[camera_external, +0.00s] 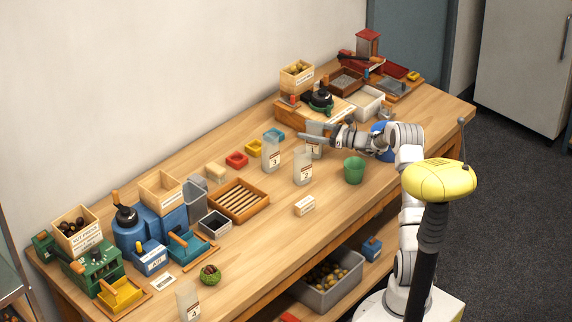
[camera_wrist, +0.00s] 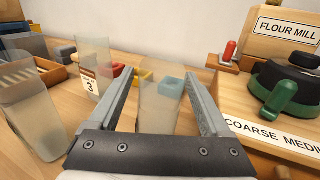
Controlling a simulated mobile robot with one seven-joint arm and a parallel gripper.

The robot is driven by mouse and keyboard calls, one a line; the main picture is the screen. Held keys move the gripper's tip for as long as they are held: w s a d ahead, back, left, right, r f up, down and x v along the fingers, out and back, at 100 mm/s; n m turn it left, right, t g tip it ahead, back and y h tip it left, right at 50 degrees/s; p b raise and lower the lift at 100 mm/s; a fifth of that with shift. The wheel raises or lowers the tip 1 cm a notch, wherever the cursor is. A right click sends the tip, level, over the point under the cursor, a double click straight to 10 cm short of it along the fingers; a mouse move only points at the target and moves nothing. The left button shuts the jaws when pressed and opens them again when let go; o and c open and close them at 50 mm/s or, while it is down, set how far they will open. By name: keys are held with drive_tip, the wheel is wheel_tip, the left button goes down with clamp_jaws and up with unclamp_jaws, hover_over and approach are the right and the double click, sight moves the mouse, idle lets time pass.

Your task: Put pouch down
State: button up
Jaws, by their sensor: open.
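A clear pouch (camera_wrist: 160,105) stands upright on the table between the two fingers of my gripper (camera_wrist: 166,82), and a blue dish shows through it. The fingers are spread, one on each side, and I cannot tell whether either touches it. In the external view the same pouch (camera_external: 314,153) is partly hidden by my gripper (camera_external: 308,135). A pouch labelled 3 (camera_wrist: 91,80) stands just left of my gripper and also shows in the external view (camera_external: 271,158). Another clear pouch (camera_wrist: 32,115) stands nearer on the left; it also shows in the external view (camera_external: 303,168).
A flour mill (camera_wrist: 285,85) on a wooden base stands close on the right. A green cup (camera_external: 354,170) stands near the table's front edge. A blue dish (camera_external: 273,134), yellow dish (camera_external: 254,148) and red dish (camera_external: 236,159) lie behind the pouches. The table front is fairly clear.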

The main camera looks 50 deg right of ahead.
drive_tip(key=shift+v, duration=1.1)
drive_tip(key=r, duration=0.2)
drive_tip(key=r+p, duration=0.1)
drive_tip(key=r, duration=0.4)
drive_tip(key=shift+w+a+p, duration=0.1)
drive_tip(key=shift+w+p, duration=0.15)
drive_tip(key=shift+p, duration=0.05)
